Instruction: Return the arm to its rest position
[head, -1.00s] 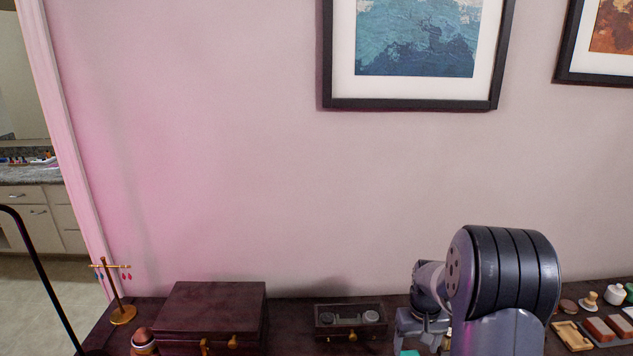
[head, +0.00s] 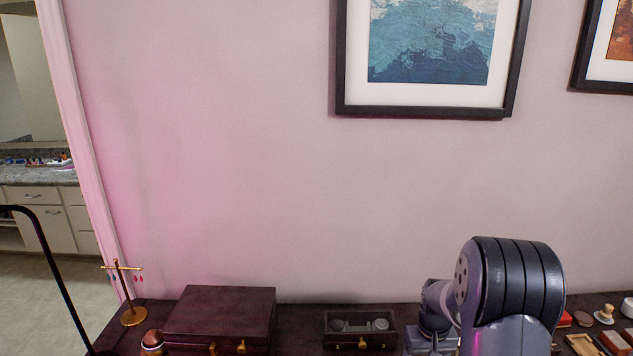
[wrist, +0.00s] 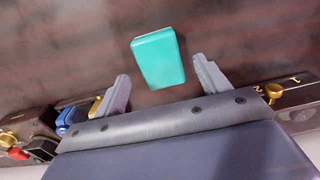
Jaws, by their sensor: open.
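My gripper (wrist: 162,90) shows in the wrist view with its two fingers spread apart and nothing between them that I can see held. A teal block (wrist: 158,58) lies on the dark tabletop beyond the fingertips, roughly between them in the picture. In the head view my arm stands at the lower right, bent, and its fingertips are not clearly visible there.
A closed dark wooden box (head: 222,312) and an open-topped small box (head: 360,340) with round items stand on the dark table. A gold jewellery stand (head: 132,316) is at the left. Small blocks and jars (head: 604,314) crowd the right. Framed pictures hang above.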

